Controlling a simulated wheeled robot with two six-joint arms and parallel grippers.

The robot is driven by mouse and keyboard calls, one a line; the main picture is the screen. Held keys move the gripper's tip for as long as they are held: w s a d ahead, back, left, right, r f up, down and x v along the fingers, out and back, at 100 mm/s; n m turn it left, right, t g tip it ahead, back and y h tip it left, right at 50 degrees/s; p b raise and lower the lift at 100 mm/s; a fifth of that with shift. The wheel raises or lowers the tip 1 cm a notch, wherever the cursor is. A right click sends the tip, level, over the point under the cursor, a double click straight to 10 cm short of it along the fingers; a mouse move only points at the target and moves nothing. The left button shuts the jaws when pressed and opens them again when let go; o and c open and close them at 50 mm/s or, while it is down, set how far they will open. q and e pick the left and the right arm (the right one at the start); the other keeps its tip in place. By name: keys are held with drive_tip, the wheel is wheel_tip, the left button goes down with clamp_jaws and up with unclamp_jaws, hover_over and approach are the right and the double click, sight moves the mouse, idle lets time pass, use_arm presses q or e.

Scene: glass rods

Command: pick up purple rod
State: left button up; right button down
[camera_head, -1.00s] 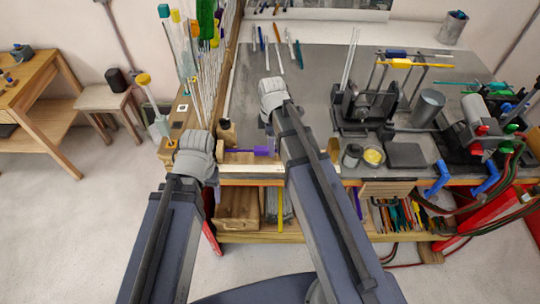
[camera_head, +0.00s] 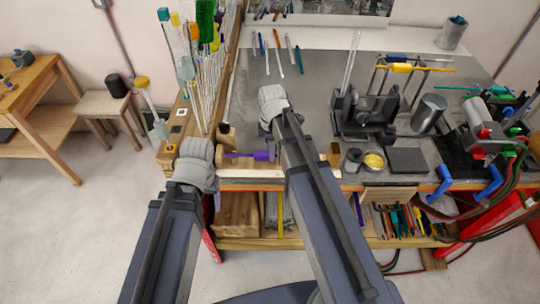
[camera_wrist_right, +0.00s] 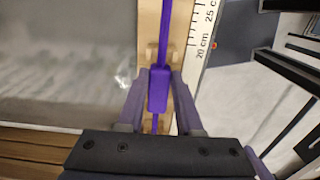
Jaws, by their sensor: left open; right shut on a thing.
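The purple rod (camera_wrist_right: 163,36) has a thicker purple block (camera_wrist_right: 158,90) along it, and it lies along a wooden strip in the right wrist view. My right gripper (camera_wrist_right: 158,95) has its two fingers closed on that block. In the head view the purple rod (camera_head: 262,155) shows near the table's front edge, left of my right arm. My right gripper's fingers are hidden there behind the arm. My left gripper (camera_head: 195,165) is open at the left end of the table front; its fingertips are hard to make out.
A white ruler (camera_wrist_right: 197,45) runs beside the wooden strip. Upright rods and tools (camera_head: 203,80) crowd the table's left edge. Several loose rods (camera_head: 278,52) lie at the back. A metal fixture (camera_head: 365,110) and a dark square pad (camera_head: 407,160) stand to the right.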

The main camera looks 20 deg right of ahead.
idle(0.5)
use_arm(q)
wheel_tip(320, 180, up, 10)
drive_tip(key=p, duration=1)
use_arm(e)
wheel_tip(320, 180, up, 10)
use_arm(q)
drive_tip(key=shift+s, duration=0.15)
use_arm(e)
drive_tip(key=shift+s+f, duration=0.1)
